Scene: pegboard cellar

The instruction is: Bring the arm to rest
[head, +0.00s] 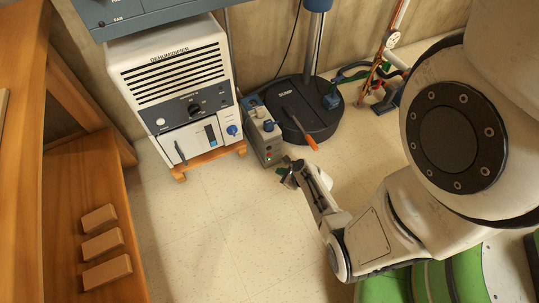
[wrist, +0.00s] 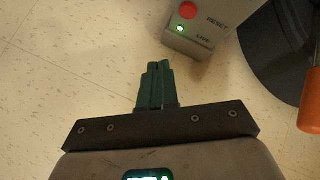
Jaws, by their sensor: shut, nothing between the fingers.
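My gripper (wrist: 157,85) shows in the wrist view with its two green fingers together and nothing between them. In the head view my gripper (head: 285,176) hangs over the floor at the end of my arm, close to the front of a grey control box (head: 264,140). In the wrist view the control box (wrist: 205,30) has a red reset button and a lit green light. A gap of floor shows between the fingertips and the box in that view. I cannot tell how high the fingers are.
A white dehumidifier (head: 175,85) stands on a wooden base at the back left. A black sump lid (head: 300,115) with an orange handle (head: 312,143) lies behind the box. Pipes with a gauge (head: 391,38) stand at the back right. A wooden shelf (head: 60,215) fills the left. The tiled floor (head: 235,245) is clear.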

